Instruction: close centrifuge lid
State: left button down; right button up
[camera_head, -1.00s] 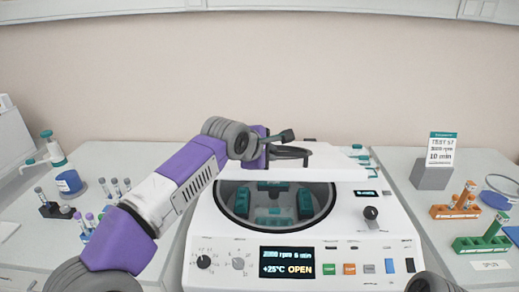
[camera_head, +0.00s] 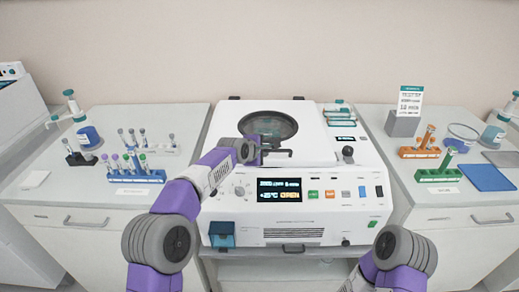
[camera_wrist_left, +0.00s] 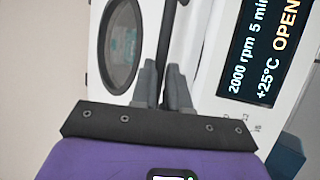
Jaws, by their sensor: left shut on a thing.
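The white centrifuge (camera_head: 215,208) stands in the middle of the head view. Its lid (camera_head: 232,120) with a round dark window (camera_head: 262,120) lies down, about flat, over the bowl; whether a gap is left at its front edge I cannot tell. The display (camera_head: 279,190) reads OPEN. My left gripper (camera_head: 268,152) is at the lid's front edge, shut on the dark lid handle (camera_head: 284,154). In the left wrist view, the fingers (camera_wrist_left: 164,82) close around the handle bar (camera_wrist_left: 168,45), beside the lid window (camera_wrist_left: 122,45). My right gripper is out of view.
The left bench holds a tube rack (camera_head: 138,177), a blue-labelled bottle (camera_head: 88,136) and more tubes. The right bench holds an orange rack (camera_head: 419,153), a green rack (camera_head: 438,175), a blue mat (camera_head: 486,178) and a sign (camera_head: 410,100). A wall stands behind.

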aim_at(266, 159)
pick_arm(q)
jog(key=f, duration=0.2)
jog(key=shift+s+f+g, duration=0.3)
jog(key=shift+f, duration=0.1)
jog(key=shift+a+f, duration=0.1)
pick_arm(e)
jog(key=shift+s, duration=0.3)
pick_arm(q)
jog(key=c, duration=1.1)
grip_release()
jog(key=shift+a, duration=0.15)
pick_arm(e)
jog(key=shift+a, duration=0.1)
pick_arm(q)
jog(key=shift+s+r, duration=0.25)
jog(key=shift+r, duration=0.15)
jog(key=v, duration=0.7)
jog(key=shift+r+p, duration=0.25)
jog(key=shift+p, duration=0.1)
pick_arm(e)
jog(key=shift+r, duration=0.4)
